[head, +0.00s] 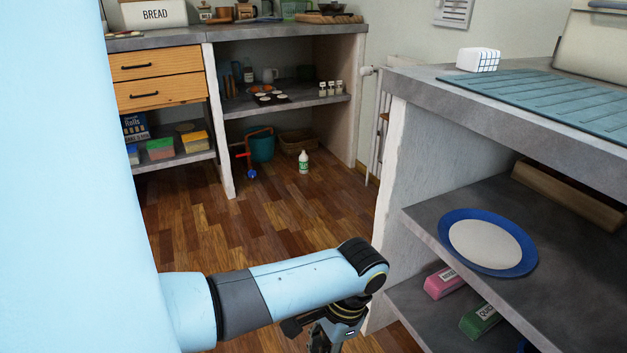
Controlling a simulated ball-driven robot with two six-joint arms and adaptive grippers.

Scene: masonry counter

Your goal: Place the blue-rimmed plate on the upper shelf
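The blue-rimmed plate (487,243) has a white centre and lies flat, face up, on a grey shelf board (440,204) under the right counter's top. This board is above another, lower shelf board (411,305) in the same unit. My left gripper (326,340) hangs at the bottom of the head view, in front of and left of the right counter, clear of the plate. Its fingertips are cut off by the frame edge, so its opening does not show. My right gripper is not in view.
Pink (445,281) and green (480,319) packets lie on the lower shelf. A wooden piece (570,195) lies behind the plate. A white cube (478,60) and blue mat (560,97) are on the counter. A shelved counter (285,38) stands at the back. Wooden floor (270,220) between is mostly clear.

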